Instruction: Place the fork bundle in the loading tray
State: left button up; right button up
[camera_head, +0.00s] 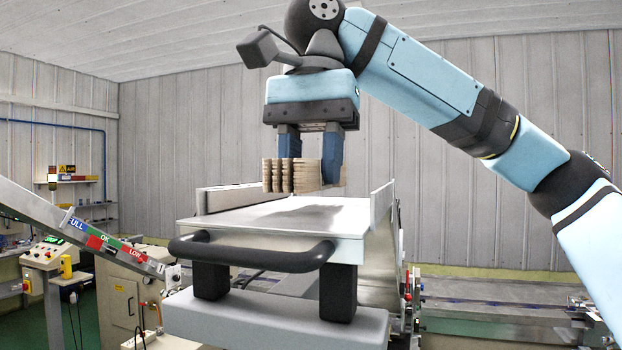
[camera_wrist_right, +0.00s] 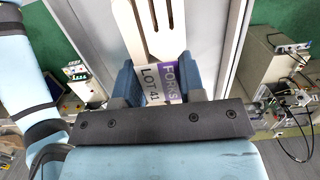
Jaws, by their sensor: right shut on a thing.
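My right gripper (camera_head: 310,150) hangs pointing down from the arm that comes in from the right. Its two blue fingers are shut on the fork bundle (camera_head: 279,177), a stack of pale wooden forks. In the right wrist view the forks (camera_wrist_right: 158,12) lie between the fingers (camera_wrist_right: 155,82), with a white and purple label (camera_wrist_right: 160,80) reading FORKS and LOT 41. The bundle is over the far part of the flat metal loading tray (camera_head: 250,221); I cannot tell whether it touches. My left gripper is not in view.
A low upright wall (camera_head: 382,202) edges the tray on the right. A black handle bar (camera_head: 250,254) crosses its near side. A sloped rail with a FULL, OK, LOW scale (camera_head: 103,243) stands at left. A conveyor bed (camera_head: 490,304) runs at right.

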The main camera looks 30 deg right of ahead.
jog(key=shift+f, duration=0.95)
jog(key=o, duration=0.9)
jog(key=shift+o, duration=0.2)
jog(key=r, duration=0.7)
jog(key=d+r, duration=0.1)
jog(key=r, duration=0.2)
jog(key=shift+w+r, duration=0.25)
jog(key=shift+w, duration=0.15)
jog(key=shift+w+r, duration=0.15)
jog(key=shift+r, duration=0.65)
jog(key=shift+d, duration=0.1)
